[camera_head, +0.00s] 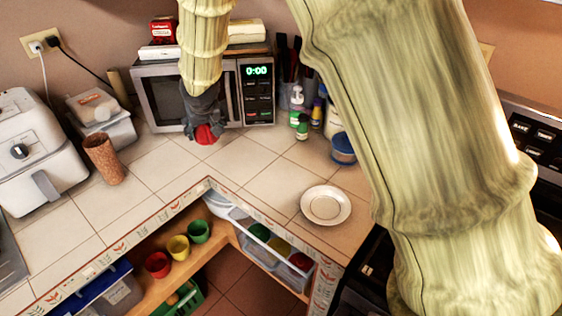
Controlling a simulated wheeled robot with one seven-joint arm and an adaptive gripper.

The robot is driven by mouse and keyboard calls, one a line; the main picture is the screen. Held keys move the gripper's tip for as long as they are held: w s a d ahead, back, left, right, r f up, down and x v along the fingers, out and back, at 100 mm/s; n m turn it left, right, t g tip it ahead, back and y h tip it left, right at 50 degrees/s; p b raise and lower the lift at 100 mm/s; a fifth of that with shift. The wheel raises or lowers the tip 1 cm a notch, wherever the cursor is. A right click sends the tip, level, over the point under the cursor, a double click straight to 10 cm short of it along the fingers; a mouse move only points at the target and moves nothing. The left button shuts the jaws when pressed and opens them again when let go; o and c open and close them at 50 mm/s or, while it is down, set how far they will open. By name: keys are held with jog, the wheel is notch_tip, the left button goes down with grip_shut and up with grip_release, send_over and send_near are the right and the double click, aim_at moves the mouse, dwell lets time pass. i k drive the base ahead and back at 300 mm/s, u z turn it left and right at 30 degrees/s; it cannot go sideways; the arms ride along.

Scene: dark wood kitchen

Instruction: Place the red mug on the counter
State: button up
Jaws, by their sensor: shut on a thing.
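My gripper (203,122) points down in front of the microwave, shut on a red object that looks like the red mug (206,135). Only a small rounded red part shows below the dark fingers; the rest is hidden by the gripper. The mug is at or just above the tiled counter (262,160); I cannot tell whether it touches. A similar red cup (157,264) stands on the wooden shelf below the counter, beside a yellow cup (178,247) and a green cup (199,231).
The microwave (255,92) stands right behind my gripper. A brown cylinder (104,160) and a white air fryer (35,150) are at left. Bottles (302,127) and a blue-lidded jar (343,149) are at right. A white saucer (325,205) sits near the front edge. Tiles around my gripper are clear.

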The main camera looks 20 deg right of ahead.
aim_at(268, 173)
jog(key=u, duration=1.8)
jog(key=k, duration=0.65)
jog(key=z, duration=1.1)
